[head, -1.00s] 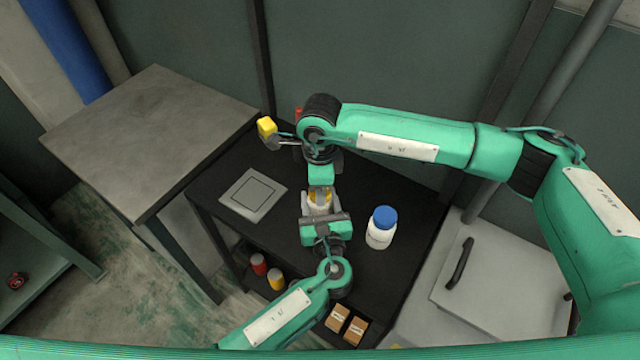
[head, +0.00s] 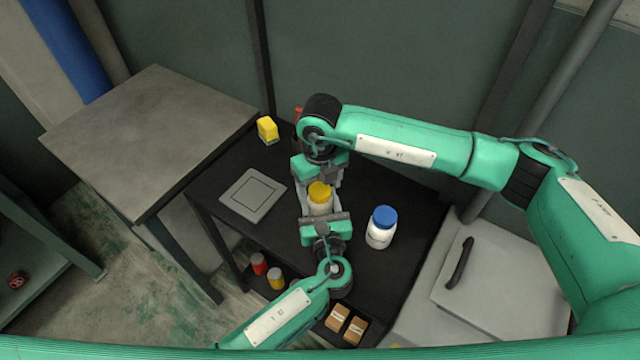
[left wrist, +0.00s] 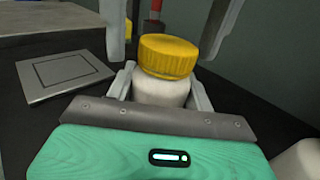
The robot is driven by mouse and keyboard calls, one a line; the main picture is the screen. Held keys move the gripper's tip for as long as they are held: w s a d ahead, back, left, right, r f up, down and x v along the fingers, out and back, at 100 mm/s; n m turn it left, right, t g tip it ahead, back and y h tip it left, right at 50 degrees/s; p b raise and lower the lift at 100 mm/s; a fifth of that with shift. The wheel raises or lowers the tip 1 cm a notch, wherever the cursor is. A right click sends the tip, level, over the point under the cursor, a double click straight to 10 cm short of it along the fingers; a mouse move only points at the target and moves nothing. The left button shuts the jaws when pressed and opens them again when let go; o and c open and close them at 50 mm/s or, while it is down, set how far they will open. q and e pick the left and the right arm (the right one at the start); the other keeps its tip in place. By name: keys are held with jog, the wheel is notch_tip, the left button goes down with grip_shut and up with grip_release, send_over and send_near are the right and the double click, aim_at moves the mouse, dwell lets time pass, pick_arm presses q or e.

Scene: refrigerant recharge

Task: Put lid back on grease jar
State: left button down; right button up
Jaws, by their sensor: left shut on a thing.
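The grease jar (head: 319,208) is a white jar at the middle of the black table, upright between the fingers of my left gripper (head: 322,212). In the left wrist view, the left fingers close on both sides of the jar's white body (left wrist: 160,92). The ribbed yellow lid (head: 319,190) sits on top of the jar; in the left wrist view the lid (left wrist: 168,57) covers the mouth and looks slightly tilted. I cannot tell how tightly it is seated. My right gripper (head: 320,184) is open just behind and above the lid, its fingers spread to either side.
A white jar with a blue cap (head: 382,228) stands close to the right. A flat grey plate (head: 252,195) lies to the left, and a yellow box (head: 267,130) stands behind it. A lower shelf holds small cans (head: 276,279) and brown boxes (head: 346,324).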

jog(key=shift+r, duration=0.1)
notch_tip(320, 180, up, 12)
dwell(0.6)
pick_arm(q)
jog(key=shift+c, duration=2.4)
grip_release()
jog(key=s, duration=0.4)
jog(key=s+d+b, duration=0.1)
jog(key=s, duration=0.4)
jog(key=s+d+b, duration=0.1)
jog(key=s, duration=0.3)
jog(key=shift+s, duration=0.35)
pick_arm(e)
notch_tip(320, 180, down, 2)
jog(key=shift+f, duration=0.15)
